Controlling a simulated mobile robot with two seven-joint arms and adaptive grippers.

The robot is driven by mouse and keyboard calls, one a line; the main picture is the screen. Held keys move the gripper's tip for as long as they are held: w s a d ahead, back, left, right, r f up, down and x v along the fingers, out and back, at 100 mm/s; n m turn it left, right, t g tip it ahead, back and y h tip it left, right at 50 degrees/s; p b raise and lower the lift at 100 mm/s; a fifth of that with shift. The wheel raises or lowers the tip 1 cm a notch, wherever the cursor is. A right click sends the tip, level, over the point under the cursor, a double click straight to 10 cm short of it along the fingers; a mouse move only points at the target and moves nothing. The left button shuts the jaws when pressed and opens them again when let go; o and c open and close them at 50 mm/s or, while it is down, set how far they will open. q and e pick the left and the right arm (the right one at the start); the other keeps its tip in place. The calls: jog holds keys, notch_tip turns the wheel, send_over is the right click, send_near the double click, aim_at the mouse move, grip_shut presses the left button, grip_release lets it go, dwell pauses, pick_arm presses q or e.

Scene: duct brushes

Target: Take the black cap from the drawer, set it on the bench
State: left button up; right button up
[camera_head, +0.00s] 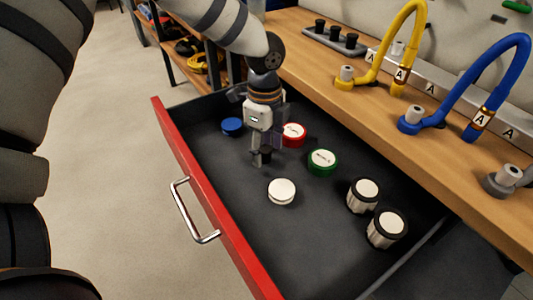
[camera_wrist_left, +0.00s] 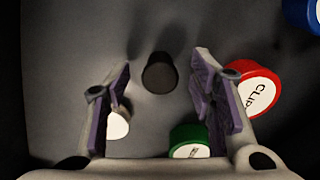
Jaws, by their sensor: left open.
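The black cap (camera_wrist_left: 159,73) stands on the dark floor of the open drawer (camera_head: 240,240). In the left wrist view it lies between and just beyond my left gripper's fingertips (camera_wrist_left: 163,72). In the head view the black cap (camera_head: 265,156) is partly hidden behind the fingers. My left gripper (camera_head: 268,157) points down into the drawer, open and empty, with its fingers apart on both sides of the cap. The wooden bench (camera_head: 310,75) runs along the drawer's right side. My right gripper is not in view.
Near the fingers are a red lid (camera_head: 294,134), a green lid (camera_head: 322,161), a white lid (camera_head: 281,192) and a blue cap (camera_head: 232,126). Yellow (camera_head: 400,50) and blue (camera_head: 500,80) hoses and a black-capped rack (camera_head: 335,40) occupy the bench.

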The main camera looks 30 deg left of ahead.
pick_arm(q)
jog(key=shift+f, duration=0.35)
jog(key=c, duration=1.1)
jog(key=shift+o, duration=0.2)
jog(key=shift+r, duration=0.2)
